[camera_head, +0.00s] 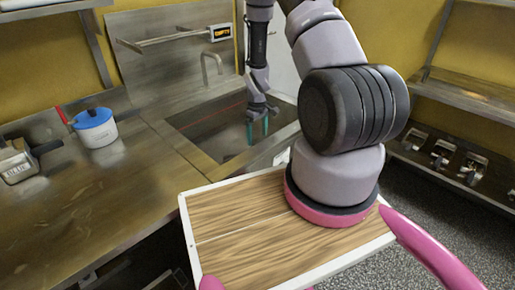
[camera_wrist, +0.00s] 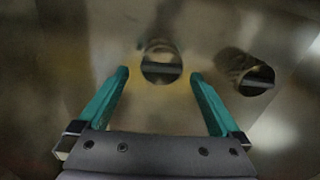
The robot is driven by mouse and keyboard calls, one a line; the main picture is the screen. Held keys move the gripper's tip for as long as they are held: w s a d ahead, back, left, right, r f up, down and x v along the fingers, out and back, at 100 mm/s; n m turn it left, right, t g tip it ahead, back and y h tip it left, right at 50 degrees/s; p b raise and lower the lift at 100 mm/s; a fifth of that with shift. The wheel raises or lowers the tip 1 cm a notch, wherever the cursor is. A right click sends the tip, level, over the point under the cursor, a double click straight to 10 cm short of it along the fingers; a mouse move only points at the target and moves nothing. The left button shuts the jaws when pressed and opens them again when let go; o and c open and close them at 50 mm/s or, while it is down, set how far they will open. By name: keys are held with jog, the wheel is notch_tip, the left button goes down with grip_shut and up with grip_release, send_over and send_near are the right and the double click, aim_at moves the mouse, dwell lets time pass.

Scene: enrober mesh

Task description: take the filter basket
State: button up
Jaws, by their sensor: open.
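My gripper (camera_head: 258,128) is open, with its teal fingers pointing down into the sunken metal basin (camera_head: 205,138) in the counter. In the wrist view my gripper (camera_wrist: 159,74) has nothing between its fingers. A round, cup-like metal piece with a bar across it (camera_wrist: 162,66) shows just ahead of and between the fingertips. A second round piece with a brownish, mesh-like wall and a bar (camera_wrist: 246,74) lies to its right, outside the fingers. I cannot tell for sure which of them is the filter basket. My fingers hide the basin floor in part.
A faucet (camera_head: 211,66) and a small lit display (camera_head: 220,32) are behind the basin. Metal shelving (camera_head: 455,160) is at right.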

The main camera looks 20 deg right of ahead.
aim_at(257, 141)
notch_tip(257, 141, down, 4)
jog(key=shift+f, duration=0.2)
jog(key=c, duration=1.3)
